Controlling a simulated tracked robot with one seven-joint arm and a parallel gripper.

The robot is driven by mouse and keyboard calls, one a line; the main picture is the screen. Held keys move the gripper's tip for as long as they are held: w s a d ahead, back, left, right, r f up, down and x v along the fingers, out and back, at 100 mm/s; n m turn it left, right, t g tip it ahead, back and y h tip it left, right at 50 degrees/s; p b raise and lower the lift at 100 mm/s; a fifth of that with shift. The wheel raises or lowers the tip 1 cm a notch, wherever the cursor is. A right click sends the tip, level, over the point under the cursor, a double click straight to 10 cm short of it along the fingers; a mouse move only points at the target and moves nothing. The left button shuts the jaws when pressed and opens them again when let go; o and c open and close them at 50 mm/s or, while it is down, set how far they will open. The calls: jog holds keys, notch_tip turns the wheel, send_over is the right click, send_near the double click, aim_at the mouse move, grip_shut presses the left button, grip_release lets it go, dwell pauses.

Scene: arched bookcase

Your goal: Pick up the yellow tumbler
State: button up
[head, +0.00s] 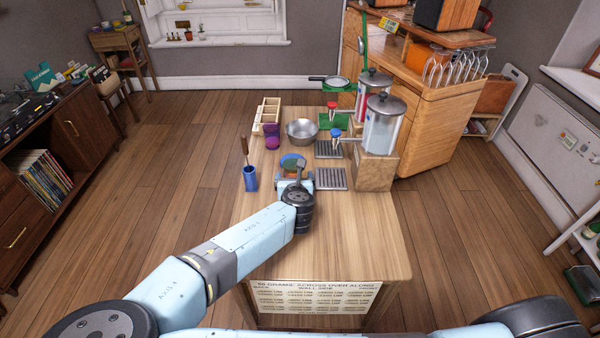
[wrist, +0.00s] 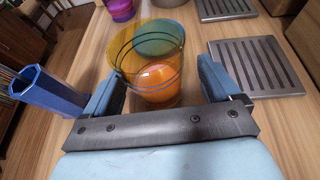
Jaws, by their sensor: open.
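The yellow tumbler (wrist: 148,62) is see-through and amber, with dark rings round it, and stands upright on the wooden table in the wrist view. An orange round shape and a teal shape show through or inside it; I cannot tell which. My gripper (wrist: 159,84) is open, with one blue-grey finger on each side of the tumbler's near lower part. I cannot tell whether either finger touches it. In the head view my gripper (head: 294,183) is low over the table, and my arm hides much of the tumbler's spot.
A blue faceted cup (head: 250,178) with a brown-handled utensil stands close left. A purple cup (head: 271,138) and a metal bowl (head: 302,131) are behind. A slatted drip tray (head: 331,179) and clear dispensers (head: 382,128) are on the right. The table's near part (head: 340,245) is clear.

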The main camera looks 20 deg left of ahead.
jog(key=shift+w+a+f, duration=0.3)
jog(key=shift+a, duration=0.3)
jog(key=shift+w+d, duration=0.1)
jog(key=shift+d, duration=0.05)
jog(key=shift+c, duration=1.4)
jog(key=c, duration=0.9)
